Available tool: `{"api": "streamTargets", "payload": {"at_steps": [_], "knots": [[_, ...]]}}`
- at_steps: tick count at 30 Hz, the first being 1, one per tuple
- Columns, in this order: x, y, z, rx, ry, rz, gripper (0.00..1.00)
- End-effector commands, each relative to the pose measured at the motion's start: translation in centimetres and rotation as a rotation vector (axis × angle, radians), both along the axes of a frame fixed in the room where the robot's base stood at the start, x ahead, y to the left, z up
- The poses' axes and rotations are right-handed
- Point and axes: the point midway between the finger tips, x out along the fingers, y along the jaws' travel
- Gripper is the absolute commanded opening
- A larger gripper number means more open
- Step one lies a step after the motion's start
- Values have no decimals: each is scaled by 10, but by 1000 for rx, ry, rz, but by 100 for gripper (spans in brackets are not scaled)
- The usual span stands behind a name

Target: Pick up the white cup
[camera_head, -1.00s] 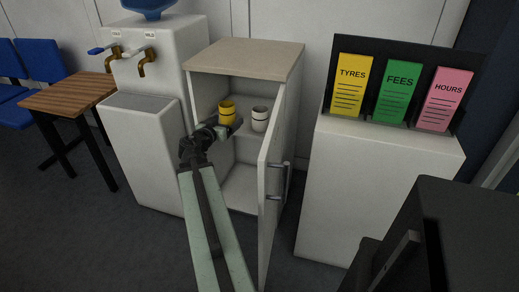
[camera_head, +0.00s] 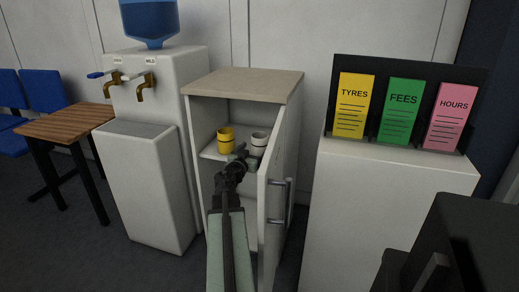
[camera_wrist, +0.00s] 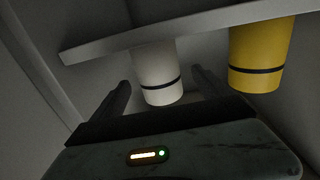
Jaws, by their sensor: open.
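The white cup (camera_head: 259,139) with a dark band stands on the shelf (camera_head: 210,153) inside the open cabinet. The yellow cup (camera_head: 226,142) stands to its left on the same shelf. My gripper (camera_head: 243,153) is at the cabinet opening, just in front of and below the white cup. In the wrist view, my gripper (camera_wrist: 163,82) is open, and the white cup (camera_wrist: 157,70) appears between its two fingers. I cannot tell how deep the fingers reach beside it. The yellow cup (camera_wrist: 262,55) is outside the fingers, at the right.
The cabinet door (camera_head: 276,200) stands open to the right of my arm. A water dispenser (camera_head: 150,180) is left of the cabinet (camera_head: 245,84). A white stand (camera_head: 385,210) with leaflets is at the right. The shelf edge (camera_wrist: 130,42) runs close to the fingers in the wrist view.

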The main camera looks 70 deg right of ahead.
Motion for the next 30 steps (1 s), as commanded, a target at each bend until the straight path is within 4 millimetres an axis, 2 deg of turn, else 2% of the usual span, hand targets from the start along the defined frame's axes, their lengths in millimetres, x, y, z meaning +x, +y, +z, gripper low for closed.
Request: {"api": "streamTargets", "payload": {"at_steps": [3, 5, 11, 12, 18, 19, 26, 30], "knots": [[-2, -25, 4, 0, 0, 0, 88], [-3, -33, 3, 0, 0, -1, 88], [-4, -34, 3, 0, 0, 1, 88], [-4, -33, 3, 0, 0, 1, 85], [-3, -33, 3, 0, 0, 1, 29], [-3, -33, 3, 0, 0, 1, 24], [-3, -33, 4, 0, 0, 2, 24], [-3, -33, 14, 0, 0, 2, 24]]}}
